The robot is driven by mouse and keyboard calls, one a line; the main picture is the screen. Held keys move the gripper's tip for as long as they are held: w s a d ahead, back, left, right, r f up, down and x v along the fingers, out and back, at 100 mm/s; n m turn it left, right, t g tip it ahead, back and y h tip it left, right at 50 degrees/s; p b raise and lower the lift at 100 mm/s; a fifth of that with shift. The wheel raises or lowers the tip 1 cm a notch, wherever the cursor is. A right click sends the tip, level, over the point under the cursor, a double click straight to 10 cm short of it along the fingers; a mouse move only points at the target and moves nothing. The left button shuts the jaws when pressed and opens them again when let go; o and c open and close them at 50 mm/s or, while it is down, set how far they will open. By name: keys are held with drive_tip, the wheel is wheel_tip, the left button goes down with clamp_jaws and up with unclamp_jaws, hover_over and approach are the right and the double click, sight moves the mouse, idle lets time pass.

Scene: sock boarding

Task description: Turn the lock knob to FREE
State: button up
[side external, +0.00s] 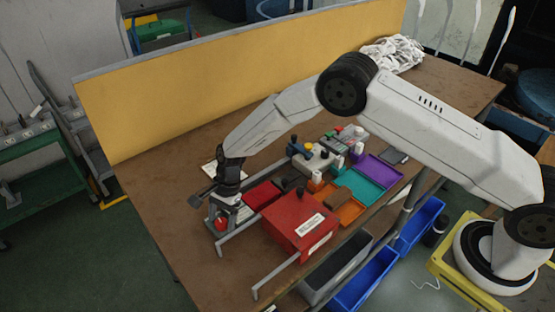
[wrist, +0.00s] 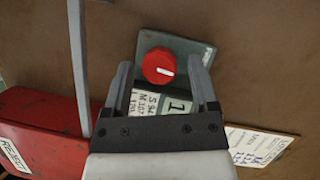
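The lock knob (wrist: 158,66) is red and round with a white pointer line, which points right in the wrist view. The knob also shows as a red spot (side external: 220,224) under my gripper in the side external view. My gripper (wrist: 159,62) is open, its two grey fingers on either side of the knob in the picture with gaps to it. I cannot tell how far the fingertips are above it.
A red box marked REJECT (wrist: 45,145) stands close by, with a grey bar (wrist: 78,60) beside the gripper. A paper card (wrist: 258,148) lies on the brown table. Coloured trays (side external: 362,172) and a yellow panel (side external: 240,75) stand farther back.

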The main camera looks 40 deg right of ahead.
clamp_jaws()
drive_tip(key=shift+n, duration=0.3)
drive_tip(key=n+g+h, duration=0.1)
drive_tip(key=n, duration=0.2)
drive_tip(key=shift+w, duration=0.15)
drive_tip(key=shift+a+n+g+h, duration=0.1)
drive_tip(key=shift+n+g+h, duration=0.45)
drive_tip(key=shift+n, duration=1.35)
drive_tip(key=shift+o, duration=1.1)
unclamp_jaws()
